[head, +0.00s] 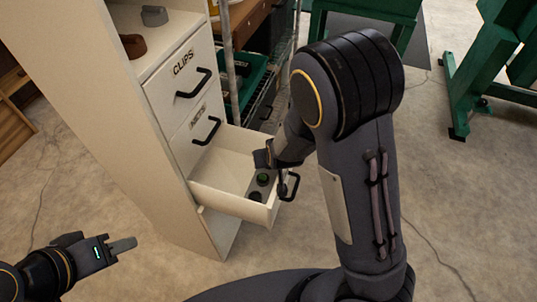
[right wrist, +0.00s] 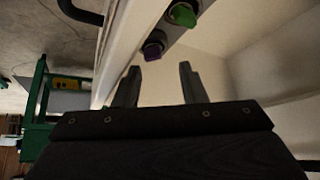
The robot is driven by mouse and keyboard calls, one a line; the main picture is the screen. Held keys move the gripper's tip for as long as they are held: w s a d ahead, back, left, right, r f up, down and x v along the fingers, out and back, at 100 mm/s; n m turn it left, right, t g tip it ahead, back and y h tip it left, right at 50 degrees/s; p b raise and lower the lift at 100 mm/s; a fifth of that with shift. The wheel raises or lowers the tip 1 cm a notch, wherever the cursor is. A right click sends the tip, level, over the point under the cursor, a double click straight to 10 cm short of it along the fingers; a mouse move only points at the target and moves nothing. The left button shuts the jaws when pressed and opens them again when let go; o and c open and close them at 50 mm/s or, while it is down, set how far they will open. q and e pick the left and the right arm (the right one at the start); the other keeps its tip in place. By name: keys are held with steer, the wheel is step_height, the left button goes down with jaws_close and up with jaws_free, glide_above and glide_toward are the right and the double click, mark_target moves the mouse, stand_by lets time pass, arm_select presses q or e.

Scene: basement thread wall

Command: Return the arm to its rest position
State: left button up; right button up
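My right gripper (right wrist: 160,85) shows two fingers apart with nothing between them. In the head view it (head: 266,158) is over the open bottom drawer (head: 222,168) of the white cabinet, close to the drawer's front. My right arm comes in from the right and hides part of the drawer's far side. My left gripper (head: 118,245) is at the lower left, in front of the cabinet and away from the drawer. Only one finger shows clearly, so its opening cannot be told.
The drawer holds a grey strip with a green knob (right wrist: 182,14) and a purple knob (right wrist: 153,48). Two upper drawers, one labelled CLIPS (head: 183,62), are shut. Green stands (head: 470,75) are behind at the right. The floor (head: 460,210) at the right is clear.

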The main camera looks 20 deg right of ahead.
steer(key=s+r+y, duration=0.1)
steer(key=s+r, duration=0.1)
steer(key=r, duration=0.1)
steer(key=s+r+m+y+p, duration=0.1)
steer(key=s+r, duration=0.2)
steer(key=s+d+r+g+y+p, duration=0.1)
steer(key=s+r, duration=0.1)
steer(key=r, duration=0.1)
steer(key=shift+s+r+m, duration=0.3)
steer(key=shift+s+r, duration=0.05)
steer(key=shift+s, duration=0.05)
steer(key=s+d+r, duration=0.2)
steer(key=s+r, duration=0.3)
steer(key=s, duration=0.3)
steer(key=s+d+r+p, duration=0.1)
steer(key=s+d+r, duration=0.2)
steer(key=s+r, duration=0.3)
steer(key=s, duration=0.3)
steer(key=shift+d+r+y, duration=0.3)
steer(key=shift+y, duration=0.1)
steer(key=shift+c, duration=0.4)
